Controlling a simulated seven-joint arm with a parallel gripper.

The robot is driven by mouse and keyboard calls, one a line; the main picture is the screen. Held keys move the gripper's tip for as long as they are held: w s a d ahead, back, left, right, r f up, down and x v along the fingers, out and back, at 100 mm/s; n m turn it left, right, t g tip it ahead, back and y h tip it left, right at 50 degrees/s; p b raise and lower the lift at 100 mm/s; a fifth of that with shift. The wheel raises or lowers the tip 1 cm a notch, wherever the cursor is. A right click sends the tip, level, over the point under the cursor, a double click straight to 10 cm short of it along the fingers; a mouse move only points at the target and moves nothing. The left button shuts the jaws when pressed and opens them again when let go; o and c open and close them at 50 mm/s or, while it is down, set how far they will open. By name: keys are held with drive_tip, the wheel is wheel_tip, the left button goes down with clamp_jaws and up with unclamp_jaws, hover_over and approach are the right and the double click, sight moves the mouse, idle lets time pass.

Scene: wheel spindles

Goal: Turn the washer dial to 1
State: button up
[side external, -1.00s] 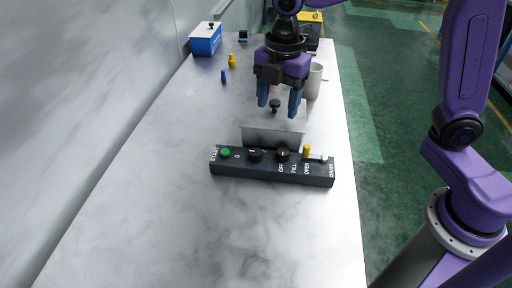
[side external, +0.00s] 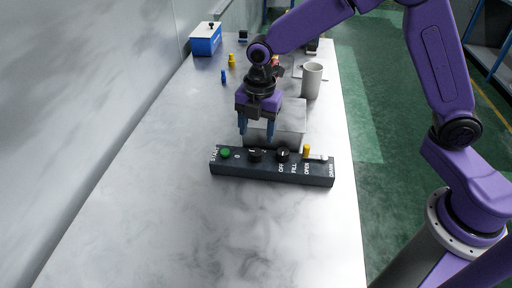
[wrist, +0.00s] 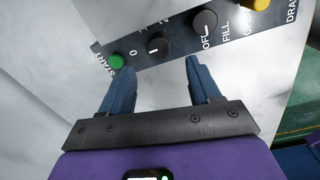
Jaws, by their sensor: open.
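The dark control panel (side external: 230,170) lies across the table with a row of controls. The washer dial, a black knob (side external: 255,156), sits between the "0" label and the second black knob (side external: 282,155). In the wrist view the washer dial (wrist: 158,46) has a white mark on it; which number it points to I cannot tell. My gripper (side external: 256,134) is open and empty, pointing down just behind and above the washer dial. In the wrist view my gripper (wrist: 159,70) has its fingers apart, with the dial just beyond the gap between the tips.
A green START button (side external: 225,153) is left of the dial, and a yellow handle (side external: 306,152) is toward the panel's right. A grey box (side external: 288,118) stands right behind the panel. A mug (side external: 311,80) and a blue box (side external: 206,40) are farther back. The front table is clear.

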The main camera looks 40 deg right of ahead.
sight(256, 152)
wheel_tip(256, 152, down, 7)
drive_tip(key=shift+w+a+r, duration=0.1)
drive_tip(key=shift+c, duration=0.3)
drive_tip(key=c, duration=1)
